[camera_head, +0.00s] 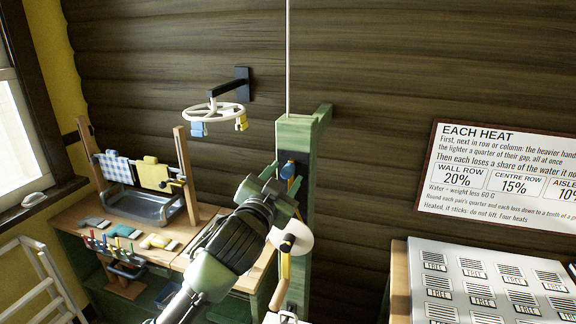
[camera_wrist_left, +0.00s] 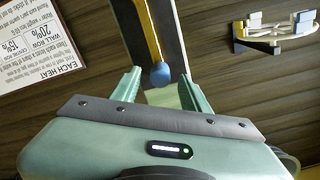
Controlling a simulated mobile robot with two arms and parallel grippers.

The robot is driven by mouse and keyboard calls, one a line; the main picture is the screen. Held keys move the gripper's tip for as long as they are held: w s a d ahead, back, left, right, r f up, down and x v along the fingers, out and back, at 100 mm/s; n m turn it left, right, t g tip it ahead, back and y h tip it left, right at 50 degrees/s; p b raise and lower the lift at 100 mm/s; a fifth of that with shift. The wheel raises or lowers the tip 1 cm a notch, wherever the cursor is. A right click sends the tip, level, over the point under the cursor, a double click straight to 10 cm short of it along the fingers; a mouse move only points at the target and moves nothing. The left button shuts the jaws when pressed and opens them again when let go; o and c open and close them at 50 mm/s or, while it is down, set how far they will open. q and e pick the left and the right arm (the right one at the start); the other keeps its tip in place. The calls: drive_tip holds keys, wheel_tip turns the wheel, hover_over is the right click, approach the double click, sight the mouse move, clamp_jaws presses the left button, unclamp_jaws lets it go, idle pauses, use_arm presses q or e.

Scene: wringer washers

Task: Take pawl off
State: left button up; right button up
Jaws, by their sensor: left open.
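What I take to be the pawl is a yellow bar with a blue knob (camera_head: 288,169) on the green post (camera_head: 296,140). In the left wrist view the blue knob (camera_wrist_left: 160,74) shows at the end of the yellow bar (camera_wrist_left: 147,35), in line with the gap between my fingers. My left gripper (camera_head: 268,192) is open, close to the post at the knob, and partly hides the bar in the head view. In the wrist view its two green fingers (camera_wrist_left: 160,88) stand apart on either side of the knob. I cannot tell whether they touch it. My right gripper is not in view.
A white disc (camera_head: 292,236) with a yellow handle is on the post, below my gripper. A workbench (camera_head: 185,262) with a grey basin (camera_head: 146,207) stands left. A white wheel rack (camera_head: 213,113) hangs on the wall. A panel of vents (camera_head: 490,285) is at right.

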use_arm(q)
drive_tip(key=shift+p+x, duration=0.4)
drive_tip(key=shift+x, duration=1.35)
clamp_jaws()
drive_tip(key=shift+f, duration=0.1)
